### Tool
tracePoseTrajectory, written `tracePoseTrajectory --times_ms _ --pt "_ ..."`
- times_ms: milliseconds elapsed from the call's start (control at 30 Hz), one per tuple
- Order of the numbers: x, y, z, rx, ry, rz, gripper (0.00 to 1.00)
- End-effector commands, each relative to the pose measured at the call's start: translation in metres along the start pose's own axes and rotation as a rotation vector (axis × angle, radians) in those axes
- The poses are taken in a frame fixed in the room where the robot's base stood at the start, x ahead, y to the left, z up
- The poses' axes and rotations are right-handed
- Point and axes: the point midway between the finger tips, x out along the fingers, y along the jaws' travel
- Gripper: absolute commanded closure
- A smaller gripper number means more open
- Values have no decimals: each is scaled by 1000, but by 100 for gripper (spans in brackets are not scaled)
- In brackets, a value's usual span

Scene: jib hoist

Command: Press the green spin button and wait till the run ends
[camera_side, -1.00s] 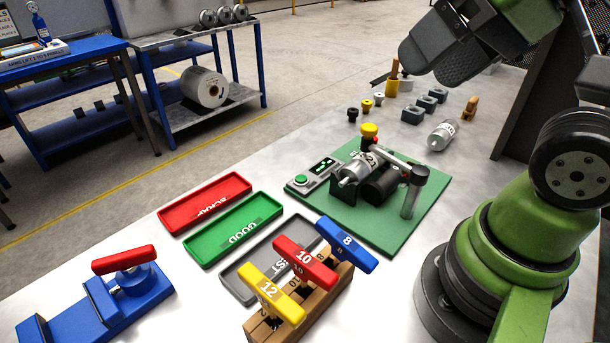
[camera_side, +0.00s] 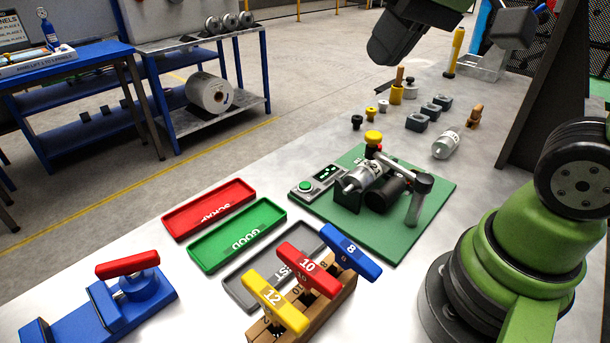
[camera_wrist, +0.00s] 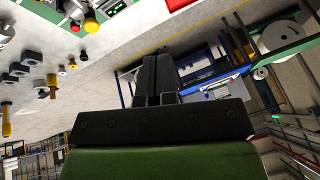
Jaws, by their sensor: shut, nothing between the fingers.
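The green spin button (camera_side: 305,186) sits on a small grey control box with a dark display (camera_side: 327,173) showing green marks. The box is at the left edge of a green base plate (camera_side: 425,215). A silver cylinder (camera_side: 362,179) lies in a black cradle on the plate, with a yellow knob (camera_side: 373,137) above and behind it. My gripper (camera_side: 384,58) is high at the top of the side view, well above and behind the button, touching nothing. Its fingers (camera_wrist: 157,62) are together and empty in the wrist view.
Red (camera_side: 209,208), green (camera_side: 237,234) and grey (camera_side: 250,296) trays lie left of the plate. A rack of coloured T-handles (camera_side: 305,263) and a blue fixture (camera_side: 135,298) stand in front. Small knobs, grey blocks (camera_side: 417,122) and a loose silver cylinder (camera_side: 446,144) lie behind the plate.

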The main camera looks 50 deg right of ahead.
Motion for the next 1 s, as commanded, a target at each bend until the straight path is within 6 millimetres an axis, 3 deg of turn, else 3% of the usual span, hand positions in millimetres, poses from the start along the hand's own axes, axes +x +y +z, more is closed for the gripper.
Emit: tracePoseTrajectory --times_ms 200,500,733,1000 --pt "41 2 -44 -71 -126 66 100" --pt "120 16 -83 -169 -294 137 100" --pt "174 30 -91 -226 -394 169 100" --pt "196 37 -91 -251 -433 181 100"
